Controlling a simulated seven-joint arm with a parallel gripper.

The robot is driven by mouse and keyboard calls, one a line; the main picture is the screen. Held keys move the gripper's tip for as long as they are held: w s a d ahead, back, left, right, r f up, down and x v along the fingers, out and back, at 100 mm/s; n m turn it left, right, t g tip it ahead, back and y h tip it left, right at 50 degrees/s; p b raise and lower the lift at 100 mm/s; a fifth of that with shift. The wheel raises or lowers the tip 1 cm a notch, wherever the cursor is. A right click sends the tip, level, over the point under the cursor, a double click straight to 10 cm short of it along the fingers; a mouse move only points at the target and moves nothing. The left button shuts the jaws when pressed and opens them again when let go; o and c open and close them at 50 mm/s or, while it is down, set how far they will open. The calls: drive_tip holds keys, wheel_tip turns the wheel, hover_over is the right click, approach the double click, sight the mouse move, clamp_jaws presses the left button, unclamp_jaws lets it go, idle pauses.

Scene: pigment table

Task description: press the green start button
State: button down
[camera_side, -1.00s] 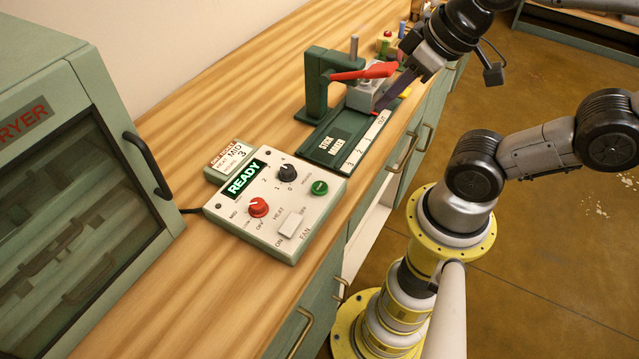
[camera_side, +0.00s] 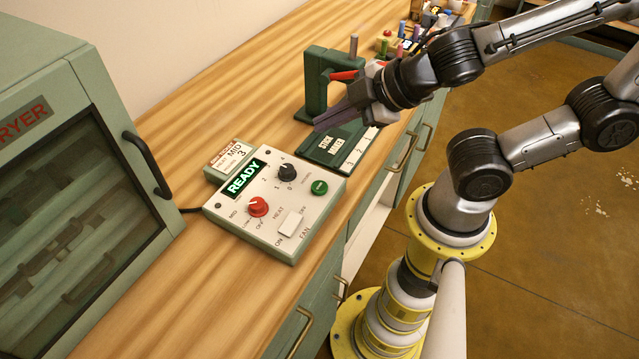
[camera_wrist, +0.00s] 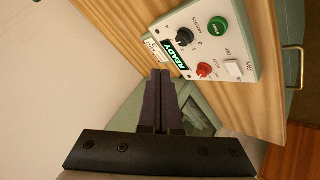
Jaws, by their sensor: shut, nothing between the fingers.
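The green start button (camera_side: 319,187) is a round cap on the right corner of the control panel (camera_side: 243,228). It also shows in the wrist view (camera_wrist: 217,27), at the panel's upper right. The panel's display reads READY (camera_side: 245,178). My gripper (camera_side: 318,126) is above the far side of the bench, beyond the panel, apart from the button. Nothing hides the button in either view.
The panel also has a dark knob (camera_side: 287,172), a red knob (camera_side: 258,207) and a white fan switch (camera_side: 290,224). A small card (camera_side: 228,158) stands behind it. A green stick press (camera_side: 320,85) is close to my gripper. A dryer cabinet (camera_side: 70,190) stands at the left.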

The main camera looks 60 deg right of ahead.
drive_tip(key=shift+s+a+f+n+y, duration=0.25)
drive_tip(key=shift+a+f+n, duration=0.1)
drive_tip(key=shift+a, duration=0.15)
drive_tip(key=shift+s+a+f+n+y, duration=0.15)
drive_tip(key=shift+s+a+f+n, duration=0.15)
drive_tip(key=shift+a, duration=0.2)
drive_tip(key=shift+w, duration=0.1)
approach(314, 184)
drive_tip(key=shift+w+a+f, duration=0.15)
drive_tip(key=shift+w+f, duration=0.25)
drive_tip(key=shift+w, duration=0.45)
drive_tip(key=shift+w+a+f, duration=0.15)
drive_tip(key=shift+w+f, duration=0.3)
drive_tip(key=shift+w, duration=0.35)
drive_tip(key=shift+w+a+f, duration=0.15)
drive_tip(key=shift+w+f, duration=0.25)
drive_tip(key=shift+w, duration=0.45)
drive_tip(key=shift+f, duration=0.15)
drive_tip(key=shift+f, duration=0.25)
drive_tip(key=shift+f, duration=0.55)
idle(0.7)
